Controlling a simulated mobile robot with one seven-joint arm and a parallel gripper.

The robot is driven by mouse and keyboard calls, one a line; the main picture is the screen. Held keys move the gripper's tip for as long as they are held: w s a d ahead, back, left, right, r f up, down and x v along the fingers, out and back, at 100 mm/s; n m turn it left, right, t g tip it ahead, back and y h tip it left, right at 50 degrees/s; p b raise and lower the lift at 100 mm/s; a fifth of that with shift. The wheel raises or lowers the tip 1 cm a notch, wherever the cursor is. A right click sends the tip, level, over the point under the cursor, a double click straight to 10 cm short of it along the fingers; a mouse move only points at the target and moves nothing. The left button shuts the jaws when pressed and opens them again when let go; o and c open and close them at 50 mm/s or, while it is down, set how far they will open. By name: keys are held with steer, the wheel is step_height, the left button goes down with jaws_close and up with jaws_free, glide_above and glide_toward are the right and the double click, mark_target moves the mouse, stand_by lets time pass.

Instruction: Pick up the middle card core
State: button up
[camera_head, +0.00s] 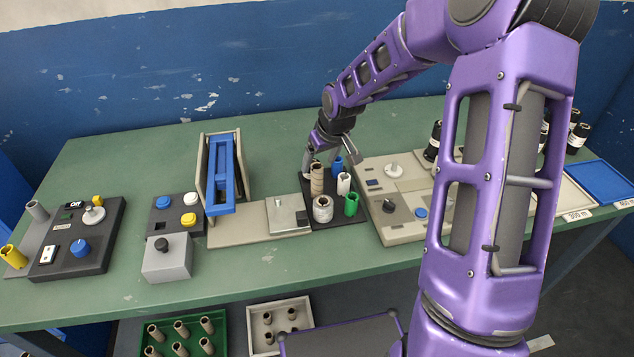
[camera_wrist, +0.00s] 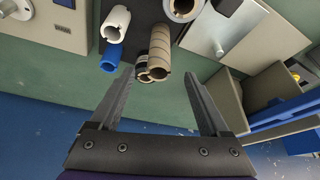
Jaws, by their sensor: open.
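A tall brown card core (camera_head: 317,178) stands upright on a black tray (camera_head: 319,222) on the green bench, among other cores and rolls. In the wrist view the brown core (camera_wrist: 160,45) shows just ahead of and between the fingertips, with a smaller dark-and-pale round end (camera_wrist: 143,68) beside it. My gripper (camera_head: 331,155) is at the back of the tray, and in the wrist view (camera_wrist: 158,76) its two fingers are spread with nothing held between them. I cannot tell exactly how far the fingertips are from the core.
A white core (camera_head: 343,183), a blue core (camera_head: 337,164), a green core (camera_head: 351,204) and a white roll (camera_head: 323,208) crowd the tray. A blue-and-beige frame (camera_head: 221,175) stands left; a beige control panel (camera_head: 400,215) lies right. Bins of cores (camera_head: 180,335) sit below the bench.

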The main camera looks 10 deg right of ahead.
mark_target(316, 169)
steer(key=x, duration=0.4)
steer(key=shift+f, duration=0.1)
steer(key=x, duration=0.4)
steer(key=shift+s+d+f+b, duration=0.2)
steer(key=shift+s+f+b, duration=0.1)
steer(key=shift+b, duration=0.1)
steer(key=shift+w+f, duration=0.25)
steer(key=shift+f, duration=0.15)
jaws_close()
